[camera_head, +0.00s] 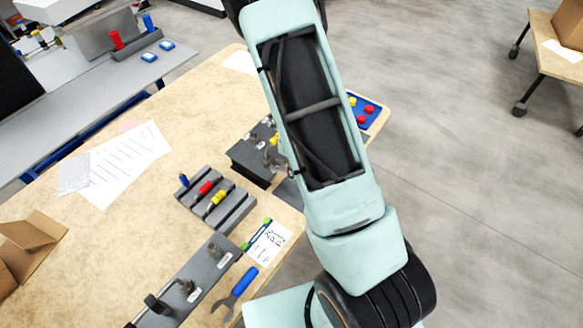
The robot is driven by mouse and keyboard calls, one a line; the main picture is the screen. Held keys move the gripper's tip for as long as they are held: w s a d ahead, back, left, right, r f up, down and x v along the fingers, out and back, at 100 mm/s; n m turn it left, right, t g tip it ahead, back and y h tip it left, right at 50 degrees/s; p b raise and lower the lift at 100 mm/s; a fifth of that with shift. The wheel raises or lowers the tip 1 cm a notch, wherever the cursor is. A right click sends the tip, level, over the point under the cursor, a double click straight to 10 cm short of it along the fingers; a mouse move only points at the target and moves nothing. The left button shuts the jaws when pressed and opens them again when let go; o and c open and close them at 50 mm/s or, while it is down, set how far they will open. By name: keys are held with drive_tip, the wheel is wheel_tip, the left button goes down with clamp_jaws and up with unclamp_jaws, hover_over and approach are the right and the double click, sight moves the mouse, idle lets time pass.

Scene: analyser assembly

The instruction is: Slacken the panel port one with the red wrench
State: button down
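A red-handled tool (205,188), which may be the red wrench, lies in a grey slotted rack (237,212) in the middle of the table. A long grey panel (205,268) with several metal fittings and small white labels lies at the table's near edge. A dark box (243,157) with labels and fittings, one of them yellow, stands behind the rack, partly hidden by my arm. The labels are too small to read, so I cannot tell which fitting is port one. My gripper is not in view; only my arm links show.
Yellow- and blue-handled tools share the rack. A loose blue wrench (236,289) lies beside the panel, near a white card (268,243). Papers (127,165) and an open cardboard box (28,247) are on the left. A blue tray (366,108) with red knobs sits right of my arm.

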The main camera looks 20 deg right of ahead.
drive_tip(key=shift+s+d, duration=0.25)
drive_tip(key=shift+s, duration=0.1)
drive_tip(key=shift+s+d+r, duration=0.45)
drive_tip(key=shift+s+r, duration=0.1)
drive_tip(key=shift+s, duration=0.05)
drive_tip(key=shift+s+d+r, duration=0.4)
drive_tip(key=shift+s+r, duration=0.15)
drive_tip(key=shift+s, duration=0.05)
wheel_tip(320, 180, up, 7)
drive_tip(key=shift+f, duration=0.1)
